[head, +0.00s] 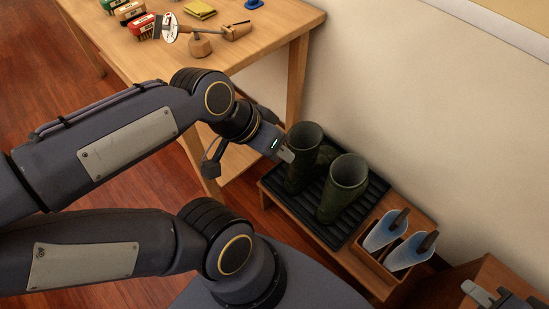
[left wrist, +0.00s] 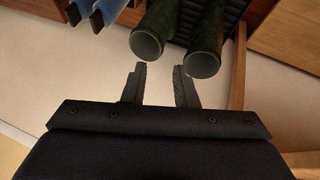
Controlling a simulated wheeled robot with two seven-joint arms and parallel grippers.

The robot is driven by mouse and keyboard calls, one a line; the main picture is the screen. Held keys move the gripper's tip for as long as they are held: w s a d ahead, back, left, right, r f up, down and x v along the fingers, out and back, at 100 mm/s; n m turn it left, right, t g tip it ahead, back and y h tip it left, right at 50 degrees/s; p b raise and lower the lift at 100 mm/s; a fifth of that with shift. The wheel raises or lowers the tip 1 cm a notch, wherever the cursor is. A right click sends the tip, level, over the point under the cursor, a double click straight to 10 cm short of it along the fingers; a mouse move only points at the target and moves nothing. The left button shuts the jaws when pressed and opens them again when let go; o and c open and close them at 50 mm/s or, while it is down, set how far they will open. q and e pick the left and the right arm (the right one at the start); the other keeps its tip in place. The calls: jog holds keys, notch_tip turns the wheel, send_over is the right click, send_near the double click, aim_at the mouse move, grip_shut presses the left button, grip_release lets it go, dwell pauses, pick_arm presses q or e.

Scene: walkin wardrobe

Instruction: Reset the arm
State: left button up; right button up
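My left gripper (head: 286,154) is beside the left one of two dark green boots, at about the height of its upper part. In the left wrist view its two fingers (left wrist: 160,85) are apart with nothing between them. The left boot (head: 302,150) and right boot (head: 342,190) stand upright on a black ribbed tray (head: 317,231). The boots' open tops also show past the fingers in the left wrist view (left wrist: 147,44). I cannot tell whether the left gripper touches the boot.
A wooden table (head: 240,55) at the top holds brushes, a yellow cloth (head: 200,9) and a wooden-handled tool (head: 233,33). A wooden box (head: 372,268) with two blue-and-white items (head: 384,232) stands right of the tray. The wall (head: 420,110) is close behind the boots.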

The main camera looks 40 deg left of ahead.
pick_arm(q)
jog(key=shift+s+d+f+n+t, duration=0.15)
jog(key=shift+s+d+f+n, duration=0.1)
jog(key=shift+s+n, duration=0.35)
jog(key=shift+s+d+f+n+t, duration=0.15)
jog(key=shift+s+d+f+n, duration=0.1)
jog(key=shift+s+n, duration=0.3)
jog(key=shift+w, duration=0.1)
notch_tip(320, 180, up, 22)
jog(key=p, duration=2.1)
jog(key=shift+f+p, duration=0.15)
jog(key=shift+p, duration=0.2)
